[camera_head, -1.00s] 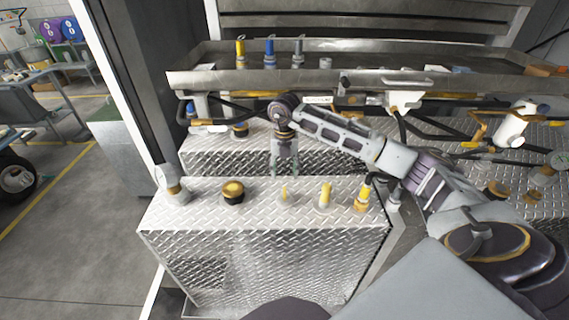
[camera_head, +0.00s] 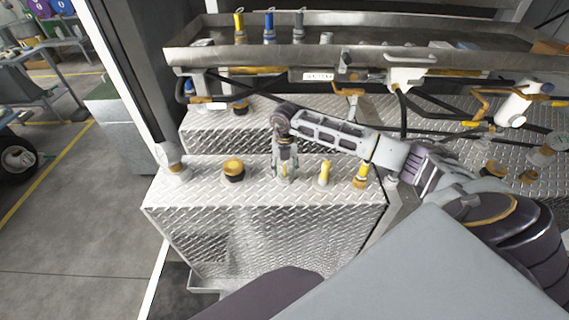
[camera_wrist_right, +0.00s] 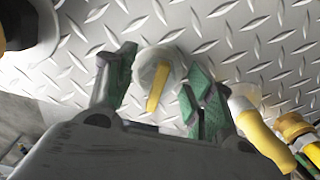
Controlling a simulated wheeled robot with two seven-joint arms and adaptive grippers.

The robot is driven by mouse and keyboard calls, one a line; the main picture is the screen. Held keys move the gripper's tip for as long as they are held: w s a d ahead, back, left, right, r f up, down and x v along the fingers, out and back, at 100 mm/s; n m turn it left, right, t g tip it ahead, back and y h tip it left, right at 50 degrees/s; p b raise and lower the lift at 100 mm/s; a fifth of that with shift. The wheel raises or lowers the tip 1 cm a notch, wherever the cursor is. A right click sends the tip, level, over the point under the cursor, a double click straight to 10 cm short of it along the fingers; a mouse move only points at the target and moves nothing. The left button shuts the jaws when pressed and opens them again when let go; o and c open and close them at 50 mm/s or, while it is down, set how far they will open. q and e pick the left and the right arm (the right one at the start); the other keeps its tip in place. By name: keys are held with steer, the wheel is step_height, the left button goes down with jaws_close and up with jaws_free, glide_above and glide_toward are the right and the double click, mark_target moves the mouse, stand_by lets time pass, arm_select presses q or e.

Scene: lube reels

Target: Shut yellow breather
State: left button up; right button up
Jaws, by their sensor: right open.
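The yellow breather, which I take to be the yellow lever on a round whitish base, shows between my right fingers in the right wrist view (camera_wrist_right: 157,88). In the head view it is mostly hidden behind my right gripper (camera_head: 285,170), which points down at the top of the front tread-plate tank (camera_head: 265,222). The right gripper (camera_wrist_right: 164,66) is open, its green-padded fingers on either side of the base. I cannot tell whether they touch it. A similar yellow lever (camera_head: 325,172) stands just right of it. My left gripper is not in view.
A brass-yellow fitting (camera_head: 361,175) stands further right on the tank. A yellow-capped black filler (camera_head: 233,170) and a pale fitting (camera_head: 172,160) stand to the left. Behind is a metal tray (camera_head: 390,62) with hoses and hanging handles below it.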

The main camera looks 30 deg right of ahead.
steer(key=shift+f, duration=0.1)
steer(key=shift+c, duration=0.2)
steer(key=c, duration=0.9)
steer(key=shift+m, duration=0.3)
steer(key=shift+s+d+m+p, duration=0.1)
steer(key=shift+m+p, duration=0.45)
steer(key=shift+m, duration=0.85)
steer(key=shift+s+d+m+p, duration=0.1)
steer(key=shift+m+p, duration=0.45)
steer(key=shift+m, duration=0.85)
